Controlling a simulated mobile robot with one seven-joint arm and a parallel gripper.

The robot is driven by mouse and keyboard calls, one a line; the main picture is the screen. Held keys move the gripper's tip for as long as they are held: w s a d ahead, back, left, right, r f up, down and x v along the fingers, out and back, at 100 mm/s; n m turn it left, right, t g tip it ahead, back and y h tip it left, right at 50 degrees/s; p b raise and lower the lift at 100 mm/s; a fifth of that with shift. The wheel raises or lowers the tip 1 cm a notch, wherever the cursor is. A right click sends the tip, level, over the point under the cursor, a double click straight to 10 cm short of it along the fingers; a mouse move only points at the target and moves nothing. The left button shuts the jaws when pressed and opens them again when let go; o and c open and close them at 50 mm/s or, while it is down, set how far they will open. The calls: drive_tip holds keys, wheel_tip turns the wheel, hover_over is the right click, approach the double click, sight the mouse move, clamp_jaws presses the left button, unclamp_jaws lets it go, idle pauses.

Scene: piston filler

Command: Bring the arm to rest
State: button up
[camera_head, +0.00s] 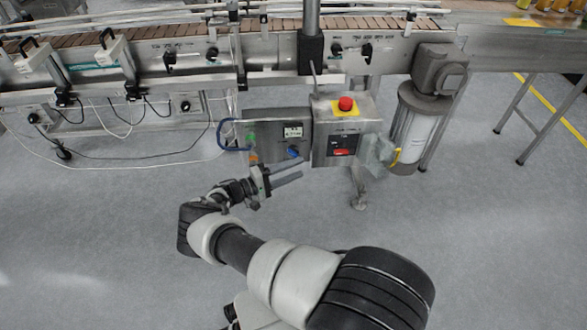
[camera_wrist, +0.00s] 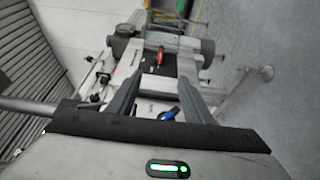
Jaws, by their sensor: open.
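My gripper (camera_head: 287,174) is open and empty, with its two fingers apart and pointing right towards the control boxes in the head view. It is in front of and below the grey panel box (camera_head: 275,139) with a small display and a blue knob. In the wrist view the open fingers (camera_wrist: 158,88) frame the panel, with a blue knob (camera_wrist: 166,116) and a red switch (camera_wrist: 160,55) showing between or beyond them. I cannot tell the exact gap between the fingertips and the panel.
A control box with a red emergency button (camera_head: 345,104) on a yellow plate and a red switch (camera_head: 341,152) stands right of the panel. The conveyor (camera_head: 190,50) runs across the back. A motor and a pale cylinder (camera_head: 415,130) are further right. The grey floor (camera_head: 100,240) is clear at left.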

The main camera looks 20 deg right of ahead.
drive_tip(key=shift+r, duration=0.1)
idle(0.5)
drive_tip(key=s+a+r+m+g+y, duration=0.1)
drive_tip(key=s+r+m+y, duration=0.2)
drive_tip(key=r, duration=0.6)
drive_tip(key=s+a+r+g+y, duration=0.1)
drive_tip(key=s+r+y, duration=0.1)
drive_tip(key=r+y, duration=0.55)
drive_tip(key=s+a+r+m+g+y, duration=0.1)
drive_tip(key=s+r+m+g+y, duration=0.15)
drive_tip(key=r, duration=0.85)
drive_tip(key=s+a+r+n+t+y, duration=0.25)
drive_tip(key=s+a+r+t, duration=0.2)
drive_tip(key=s+r, duration=0.5)
drive_tip(key=s+a+r+n+t+y, duration=0.3)
drive_tip(key=s+a+r, duration=0.35)
drive_tip(key=s, duration=0.55)
wheel_tip(320, 180, up, 29)
drive_tip(key=t+p, duration=0.1)
drive_tip(key=p, duration=2.7)
drive_tip(key=shift+d+f+m, duration=0.2)
drive_tip(key=shift+m, duration=0.2)
drive_tip(key=shift+r, duration=0.1)
drive_tip(key=c, duration=0.3)
drive_tip(key=shift+d, duration=0.1)
drive_tip(key=shift+c, duration=0.4)
